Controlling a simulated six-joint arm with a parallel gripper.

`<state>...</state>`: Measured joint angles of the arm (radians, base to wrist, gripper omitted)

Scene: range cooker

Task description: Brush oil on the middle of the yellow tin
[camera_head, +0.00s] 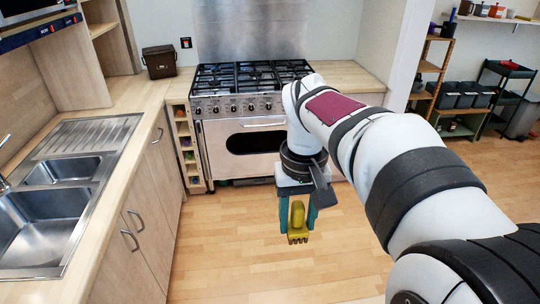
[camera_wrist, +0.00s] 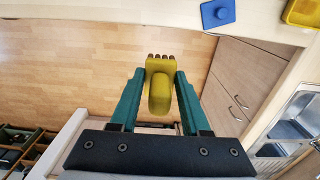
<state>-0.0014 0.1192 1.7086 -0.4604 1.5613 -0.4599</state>
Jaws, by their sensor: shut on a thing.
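My gripper (camera_head: 298,212) is shut on a yellow brush (camera_head: 297,220) and holds it in the air over the wooden floor, in front of the cooker. The brush's toothed end points down in the head view. In the wrist view the brush (camera_wrist: 159,88) sits between the two green fingers (camera_wrist: 157,92), its toothed end toward the top. A yellow tin (camera_wrist: 301,12) stands on a pale worktop at the top right corner of the wrist view, cut off by the frame edge. I cannot see the tin in the head view. The brush is apart from it.
A blue block with a round knob (camera_wrist: 218,13) lies on that worktop beside the tin. The range cooker (camera_head: 245,125) stands at the back. A sink (camera_head: 40,225) and worktop run along the left, with handled cupboards below. The floor around my gripper is clear.

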